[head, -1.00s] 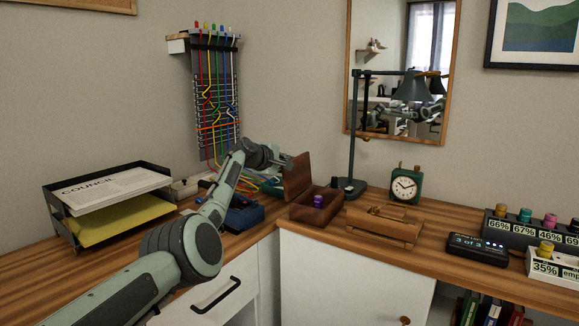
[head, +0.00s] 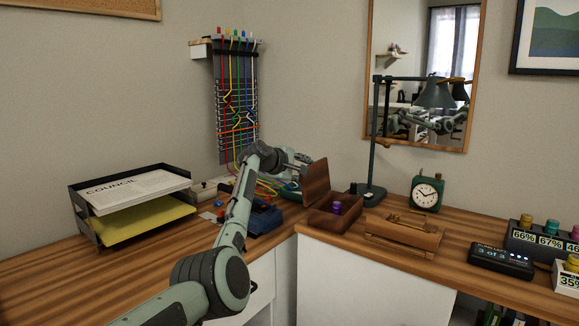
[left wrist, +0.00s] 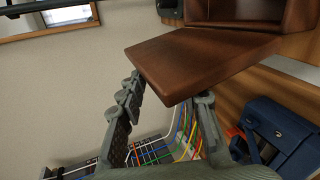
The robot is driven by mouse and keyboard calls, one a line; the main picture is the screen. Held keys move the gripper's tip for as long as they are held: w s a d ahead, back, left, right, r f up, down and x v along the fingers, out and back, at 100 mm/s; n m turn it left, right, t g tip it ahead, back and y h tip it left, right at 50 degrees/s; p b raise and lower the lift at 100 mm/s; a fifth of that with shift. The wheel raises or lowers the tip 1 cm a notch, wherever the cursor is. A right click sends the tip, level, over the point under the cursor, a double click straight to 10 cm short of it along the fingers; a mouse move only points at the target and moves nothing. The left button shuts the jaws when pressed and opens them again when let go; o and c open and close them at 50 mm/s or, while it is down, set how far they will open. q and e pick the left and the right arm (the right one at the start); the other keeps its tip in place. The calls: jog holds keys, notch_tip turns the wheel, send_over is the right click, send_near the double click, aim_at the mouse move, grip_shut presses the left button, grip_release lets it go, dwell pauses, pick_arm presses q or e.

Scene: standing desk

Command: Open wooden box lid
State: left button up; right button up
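The dark brown wooden box (head: 322,219) stands on the desk near the corner. Its lid (head: 315,183) is raised, standing up along the box's left side, so the box is open. A small purple-topped item (head: 337,208) shows inside. My left gripper (head: 306,160) is at the upper left of the lid, on its outer side. In the left wrist view the lid (left wrist: 200,55) and part of the box (left wrist: 298,15) fill the top. The left fingers (left wrist: 168,98) are spread apart by the lid's corner, and the lid hides part of one finger. My right gripper is out of view.
A desk lamp (head: 374,150) and a green clock (head: 426,193) stand behind and right of the box. A wooden holder (head: 402,233) lies right of it. A blue case (head: 262,220) and coloured cables (head: 267,187) lie left. A paper tray (head: 84,221) is farther left.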

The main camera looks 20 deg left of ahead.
pick_arm(q)
jog(key=v, duration=0.9)
jog(key=shift+s+r, duration=0.2)
jog(key=shift+a, duration=0.1)
